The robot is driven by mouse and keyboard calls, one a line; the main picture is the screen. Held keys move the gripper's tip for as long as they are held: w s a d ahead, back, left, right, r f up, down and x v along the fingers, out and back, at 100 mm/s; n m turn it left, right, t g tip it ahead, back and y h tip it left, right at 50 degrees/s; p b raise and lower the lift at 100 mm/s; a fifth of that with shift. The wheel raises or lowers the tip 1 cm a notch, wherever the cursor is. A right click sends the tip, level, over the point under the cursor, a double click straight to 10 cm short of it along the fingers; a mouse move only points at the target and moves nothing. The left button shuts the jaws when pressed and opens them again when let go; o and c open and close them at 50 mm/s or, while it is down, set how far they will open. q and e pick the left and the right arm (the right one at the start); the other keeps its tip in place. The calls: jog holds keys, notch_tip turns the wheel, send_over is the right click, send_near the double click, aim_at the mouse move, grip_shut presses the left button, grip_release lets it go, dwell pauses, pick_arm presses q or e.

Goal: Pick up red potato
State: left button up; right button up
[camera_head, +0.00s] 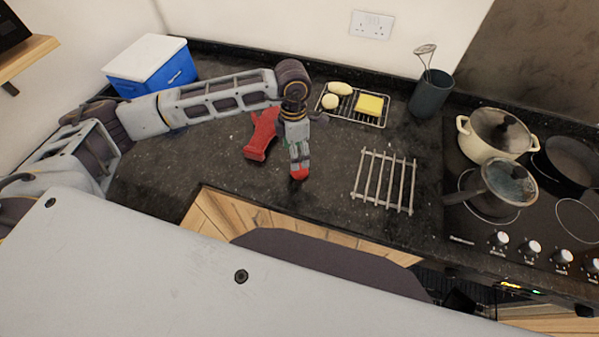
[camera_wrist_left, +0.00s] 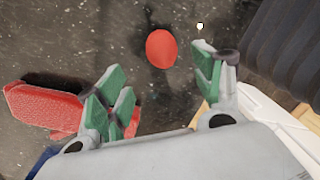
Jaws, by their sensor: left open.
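The red potato (camera_head: 299,174) lies on the dark granite counter near its front edge, just beyond my left gripper's fingertips in the head view. In the left wrist view the potato (camera_wrist_left: 161,48) is a smooth red oval, ahead of the gap between the fingers. My left gripper (camera_head: 298,160) points down toward the potato and partly covers it in the head view. In the wrist view the left gripper (camera_wrist_left: 163,78) has its green-padded fingers apart with nothing between them. My right gripper is in neither view.
A red angular object (camera_head: 262,136) lies left of the gripper and also shows in the wrist view (camera_wrist_left: 42,106). A metal trivet (camera_head: 384,181) lies to the right. Behind are a rack (camera_head: 372,119) with sponge and a utensil pot (camera_head: 431,95). A blue-white cooler (camera_head: 151,66) stands back left.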

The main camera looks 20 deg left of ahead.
pick_arm(q)
jog(key=shift+s+d+f+b, duration=0.15)
jog(key=shift+f+b, duration=0.15)
jog(key=shift+f, duration=0.85)
jog(key=shift+s+d+f+b, duration=0.15)
jog(key=shift+f+b, duration=0.1)
jog(key=shift+f, duration=0.6)
jog(key=shift+w+d+f+b, duration=0.1)
jog(key=shift+f+b, duration=0.15)
jog(key=shift+f, duration=0.65)
jog(key=shift+s+d+f+b, duration=0.15)
jog(key=shift+f+b, duration=0.1)
jog(key=shift+f, duration=0.6)
jog(key=c, duration=1.1)
jog(key=shift+r, duration=0.15)
jog(key=shift+r+p, duration=2)
jog(key=shift+r, duration=2.95)
jog(key=shift+c, duration=0.2)
